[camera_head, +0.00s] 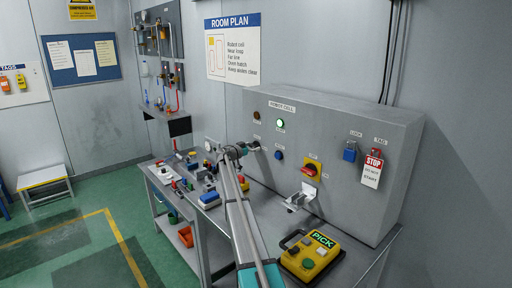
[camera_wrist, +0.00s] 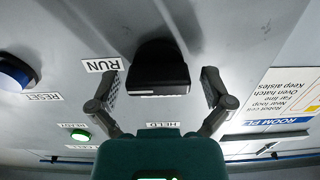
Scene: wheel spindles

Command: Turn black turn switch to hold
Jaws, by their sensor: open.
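The black turn switch (camera_wrist: 158,68) sticks out from the grey panel (camera_wrist: 225,45) in the middle of the wrist view, which shows the panel upside down. My gripper (camera_wrist: 160,84) is open, with one finger on each side of the switch and visible gaps between. I cannot tell clearly where the switch points. In the head view my gripper (camera_head: 236,151) is at the panel's left part and largely hides the switch.
A blue RESET button (camera_wrist: 16,72) and a green lit lamp (camera_wrist: 81,134) are nearby on the panel. Farther right are a red-yellow switch (camera_head: 311,169), a metal bracket (camera_head: 301,196) and a blue padlock (camera_head: 349,152). A yellow PICK box (camera_head: 302,262) stands on the bench.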

